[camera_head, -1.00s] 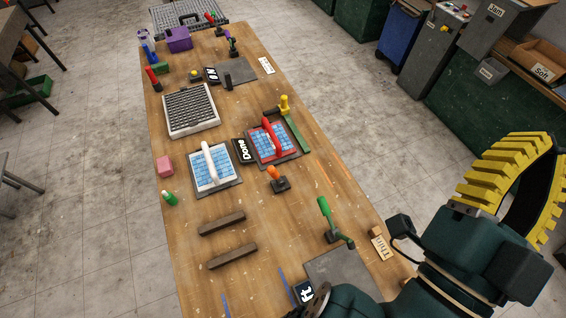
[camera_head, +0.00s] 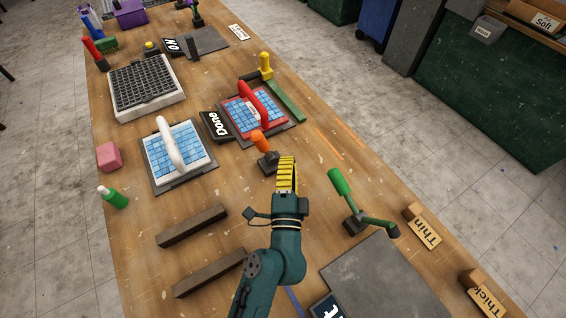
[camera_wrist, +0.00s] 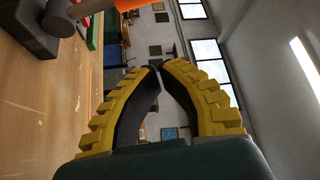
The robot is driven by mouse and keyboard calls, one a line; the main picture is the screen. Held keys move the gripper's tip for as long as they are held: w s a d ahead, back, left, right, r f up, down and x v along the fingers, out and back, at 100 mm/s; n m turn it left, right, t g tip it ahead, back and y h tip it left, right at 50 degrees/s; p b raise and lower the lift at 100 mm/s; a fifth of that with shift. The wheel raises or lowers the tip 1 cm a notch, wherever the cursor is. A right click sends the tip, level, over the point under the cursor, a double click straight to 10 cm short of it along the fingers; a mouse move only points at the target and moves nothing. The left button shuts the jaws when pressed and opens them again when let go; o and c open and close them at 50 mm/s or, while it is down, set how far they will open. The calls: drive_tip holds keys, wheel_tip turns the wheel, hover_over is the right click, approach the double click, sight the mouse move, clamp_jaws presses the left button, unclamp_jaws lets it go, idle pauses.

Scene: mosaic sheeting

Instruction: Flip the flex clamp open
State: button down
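My gripper (camera_head: 287,158) is over the middle of the table, its yellow fingers pointing away toward the far end. In the wrist view the two fingertips (camera_wrist: 157,68) come together with nothing between them. A small clamp with an upright orange handle (camera_head: 259,141) and dark base (camera_head: 269,162) is just left of the fingertips. Part of its orange handle (camera_wrist: 130,4) shows at the top of the wrist view. A green-handled clamp (camera_head: 340,182) stands to the right, beside a grey plate, its handle tilted up. I cannot tell which clamp is called flex.
The wooden table (camera_head: 140,240) also holds a red float on blue mosaic (camera_head: 235,117), a white float (camera_head: 161,165), a "Done" sign (camera_head: 215,126) and two dark bars (camera_head: 192,226). "Thin" (camera_head: 425,235) and "Thick" (camera_head: 487,300) labels lie at the right edge.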

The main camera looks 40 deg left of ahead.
sight(265, 149)
drive_tip(key=w+a+p, duration=0.1)
drive_tip(key=w+a, duration=0.1)
drive_tip(key=a, duration=0.5)
drive_tip(key=shift+w+p, duration=0.25)
drive_tip(key=shift+p, duration=0.15)
